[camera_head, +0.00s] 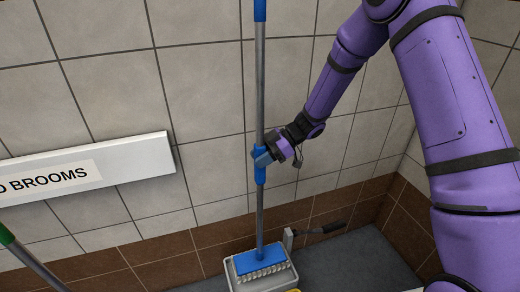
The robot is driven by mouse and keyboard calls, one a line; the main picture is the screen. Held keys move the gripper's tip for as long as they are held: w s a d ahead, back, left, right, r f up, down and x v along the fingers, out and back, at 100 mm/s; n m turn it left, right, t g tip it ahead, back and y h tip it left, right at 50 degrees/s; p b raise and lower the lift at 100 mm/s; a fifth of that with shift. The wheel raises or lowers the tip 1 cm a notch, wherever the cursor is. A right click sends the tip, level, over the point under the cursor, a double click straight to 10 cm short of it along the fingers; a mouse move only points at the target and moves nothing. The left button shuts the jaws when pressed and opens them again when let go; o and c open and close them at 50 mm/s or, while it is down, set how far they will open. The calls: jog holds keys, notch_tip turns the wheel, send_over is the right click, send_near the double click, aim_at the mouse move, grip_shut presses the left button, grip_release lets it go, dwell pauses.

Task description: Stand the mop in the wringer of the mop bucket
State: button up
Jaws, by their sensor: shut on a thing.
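The mop (260,95) is upright, with a grey metal pole, blue collars and a wide blue head (262,263) with a pale fringe below it. My gripper (263,156) is shut on the mop's pole at a blue collar, about midway up. The mop head is over the grey wringer (238,273) at the bottom of the view. I cannot tell whether the fringe rests in the wringer or hangs just above it. The wringer's lever has a dark handle (326,228) pointing right. The mop bucket below is mostly cut off by the frame edge.
A white wall rail (130,168) with a label ending in "BROOMS" is fixed at left. A pole with a green collar (5,236) leans at the lower left. The tiled wall (205,100) stands close behind the mop. Grey floor (375,262) is clear right of the bucket.

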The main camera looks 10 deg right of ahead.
aim_at(260, 181)
jog(key=shift+f, duration=4.85)
jog(key=o, duration=1.1)
